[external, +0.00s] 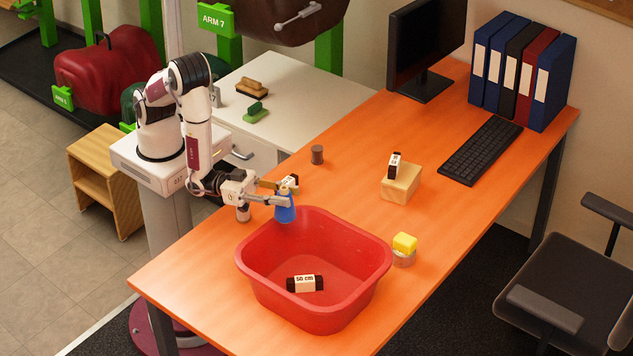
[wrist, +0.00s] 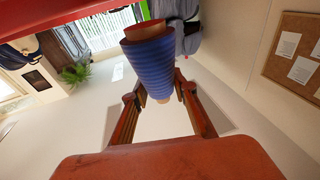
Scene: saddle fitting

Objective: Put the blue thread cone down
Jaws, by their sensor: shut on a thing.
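The blue thread cone (external: 285,212) is held by my gripper (external: 278,193) near the back rim of the red tub (external: 252,268). In the external view its lower end overlaps the tub's rim, and I cannot tell its exact height above the table. In the wrist view the ribbed blue cone (wrist: 160,66) sits between the two fingers of my gripper (wrist: 160,92), with a brown core end showing. The gripper is shut on it.
A black item with a white label (external: 305,284) lies in the tub. A wooden block (external: 401,184) bears a similar item. A yellow block (external: 404,243) sits on a round tin. A dark spool (external: 317,155) stands behind. The orange table (external: 345,190) is clear between them.

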